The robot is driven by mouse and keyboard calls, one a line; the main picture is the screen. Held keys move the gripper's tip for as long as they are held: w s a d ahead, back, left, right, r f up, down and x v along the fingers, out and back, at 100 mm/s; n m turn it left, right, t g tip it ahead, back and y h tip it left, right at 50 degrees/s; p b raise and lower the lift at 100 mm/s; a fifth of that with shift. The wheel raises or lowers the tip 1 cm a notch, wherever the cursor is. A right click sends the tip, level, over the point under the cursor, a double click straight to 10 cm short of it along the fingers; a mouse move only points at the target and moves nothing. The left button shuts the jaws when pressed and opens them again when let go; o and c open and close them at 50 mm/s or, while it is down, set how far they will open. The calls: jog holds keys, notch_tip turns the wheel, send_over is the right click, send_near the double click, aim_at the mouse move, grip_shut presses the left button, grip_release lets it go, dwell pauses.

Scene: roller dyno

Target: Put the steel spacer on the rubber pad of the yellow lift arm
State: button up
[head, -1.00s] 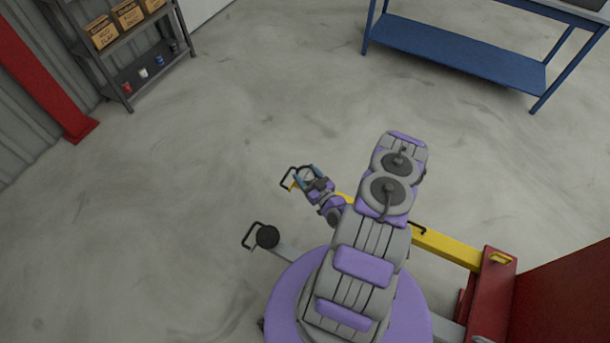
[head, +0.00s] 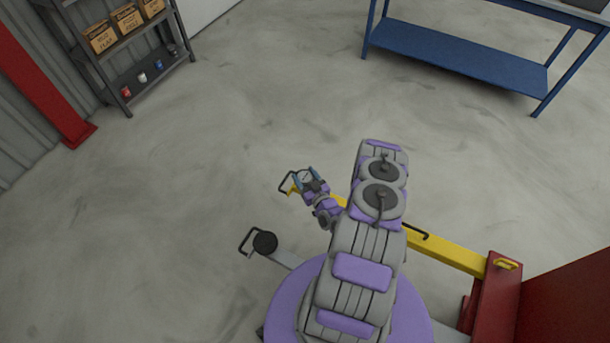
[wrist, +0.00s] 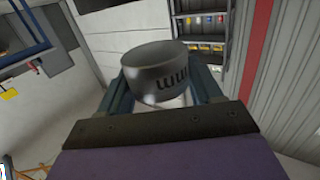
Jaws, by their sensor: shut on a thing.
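The rubber pad of this arm is hidden under my gripper. I cannot tell how high the spacer is above the pad or whether they touch. My own arm covers the middle of the yellow arm.
A grey lift arm with a black round pad (head: 265,242) lies nearer, left of my base. The red lift post (head: 497,295) stands at right. A shelf (head: 130,55) and a blue bench (head: 460,62) stand at the back. The floor between is clear.

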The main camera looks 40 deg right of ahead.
aim_at(305, 173)
jog(key=w+d, duration=0.2)
jog(key=w, duration=0.1)
jog(key=shift+w+d+f+b, duration=0.1)
jog(key=shift+w+d+b, duration=0.1)
jog(key=shift+b, duration=0.2)
notch_tip(305, 173, down, 4)
jog(key=shift+r+b, duration=0.15)
jog(key=shift+b, duration=0.5)
jog(key=o, duration=1.2)
jog(key=shift+o, duration=0.2)
jog(key=shift+s, duration=0.15)
